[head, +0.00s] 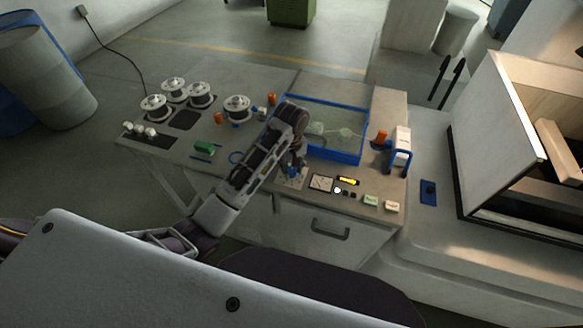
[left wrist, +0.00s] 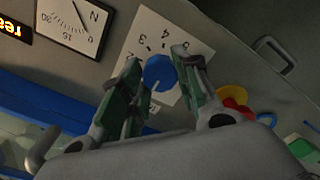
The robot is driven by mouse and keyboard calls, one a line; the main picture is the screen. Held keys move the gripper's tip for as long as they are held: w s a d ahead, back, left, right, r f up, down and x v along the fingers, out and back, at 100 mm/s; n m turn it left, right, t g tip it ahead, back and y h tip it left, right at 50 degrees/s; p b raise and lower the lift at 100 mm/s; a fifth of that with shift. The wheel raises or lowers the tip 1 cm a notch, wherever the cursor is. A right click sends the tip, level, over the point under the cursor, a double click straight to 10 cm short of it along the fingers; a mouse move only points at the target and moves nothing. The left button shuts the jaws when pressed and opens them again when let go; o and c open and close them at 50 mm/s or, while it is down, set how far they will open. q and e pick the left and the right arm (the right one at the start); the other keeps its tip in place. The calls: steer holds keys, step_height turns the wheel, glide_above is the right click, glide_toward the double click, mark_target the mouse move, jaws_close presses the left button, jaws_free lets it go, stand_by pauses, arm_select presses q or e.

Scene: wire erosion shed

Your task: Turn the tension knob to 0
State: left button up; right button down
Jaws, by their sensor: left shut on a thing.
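The tension knob (left wrist: 160,72) is blue and sits on a white scale card (left wrist: 150,35) with printed numbers, which appears upside down in the left wrist view. A 2, a 3 and a 4 can be made out; the 0 and the knob's setting cannot be read clearly. My left gripper (left wrist: 158,68) has its green-padded fingers on either side of the knob, shut on it. In the head view my left gripper (head: 293,163) reaches down over the bench panel and partly hides the blue knob (head: 292,172). My right gripper is not in view.
A needle gauge marked N (left wrist: 75,22) and a lit display (head: 348,181) are beside the card. A blue-rimmed clear tank (head: 335,155) is behind the gripper. Several wire spools (head: 237,106) stand at the back left. A drawer handle (head: 330,230) is on the bench front.

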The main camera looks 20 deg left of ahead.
mark_target(292, 169)
arm_select(q)
steer(key=shift+r, duration=0.1)
steer(key=o, duration=1.1)
steer(key=shift+c, duration=0.2)
steer(key=shift+w+r, duration=0.15)
steer(key=shift+r, duration=1.8)
step_height(292, 169, up, 8)
steer(key=shift+s+f, duration=0.1)
steer(key=shift+s, duration=0.1)
